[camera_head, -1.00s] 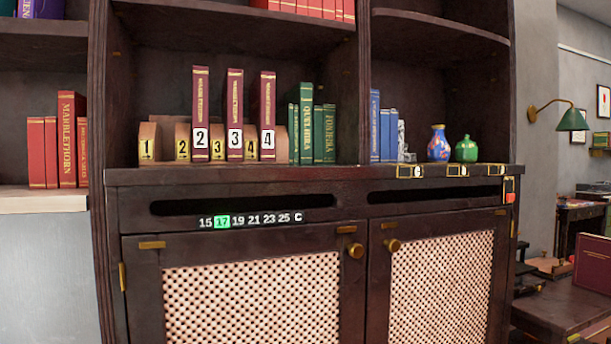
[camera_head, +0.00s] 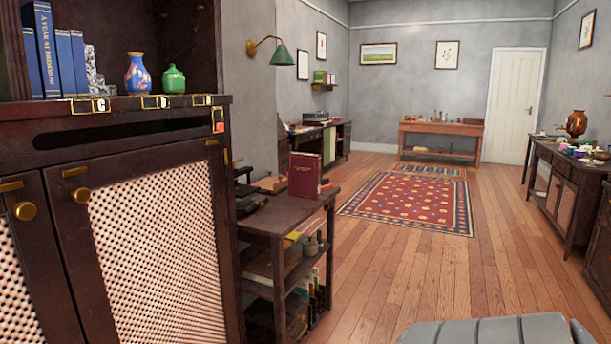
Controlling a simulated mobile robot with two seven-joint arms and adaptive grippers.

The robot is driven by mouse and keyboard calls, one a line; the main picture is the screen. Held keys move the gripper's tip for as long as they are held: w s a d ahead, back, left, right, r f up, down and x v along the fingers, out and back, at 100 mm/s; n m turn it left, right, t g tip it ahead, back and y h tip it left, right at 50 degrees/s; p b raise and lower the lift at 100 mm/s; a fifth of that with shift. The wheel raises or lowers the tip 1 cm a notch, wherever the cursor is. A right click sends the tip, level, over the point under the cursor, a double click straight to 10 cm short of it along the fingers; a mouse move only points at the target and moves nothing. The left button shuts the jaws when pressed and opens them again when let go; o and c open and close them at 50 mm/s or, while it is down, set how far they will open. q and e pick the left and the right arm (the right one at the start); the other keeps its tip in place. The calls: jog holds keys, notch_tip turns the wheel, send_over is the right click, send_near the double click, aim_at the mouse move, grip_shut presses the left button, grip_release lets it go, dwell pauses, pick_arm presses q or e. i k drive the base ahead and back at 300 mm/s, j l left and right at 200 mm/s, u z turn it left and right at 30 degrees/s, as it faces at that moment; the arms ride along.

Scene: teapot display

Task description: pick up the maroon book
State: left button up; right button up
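A maroon book (camera_head: 305,176) with gold lettering on its cover stands upright on the small dark side table (camera_head: 285,218), just right of the cabinet. Its front cover faces me. Neither of my grippers shows in the head view. A grey ridged shape at the bottom right edge looks like part of my own body.
The dark cabinet (camera_head: 140,150) fills the left side, with blue books (camera_head: 62,62), a blue vase (camera_head: 137,74) and a green jar (camera_head: 173,79) on its shelf. Open wooden floor (camera_head: 400,265) and a red rug (camera_head: 408,203) lie right of the side table. Another cabinet (camera_head: 565,190) stands far right.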

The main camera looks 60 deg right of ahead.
aim_at(304, 169)
jog(key=l, duration=0.5)
jog(key=k+l+u, duration=0.1)
jog(key=l, duration=0.9)
jog(key=k+l+u, duration=0.1)
jog(key=l, duration=0.9)
jog(key=k+l+u, duration=0.1)
jog(key=l, duration=0.4)
jog(key=k+l+u, duration=0.1)
jog(key=l, duration=0.4)
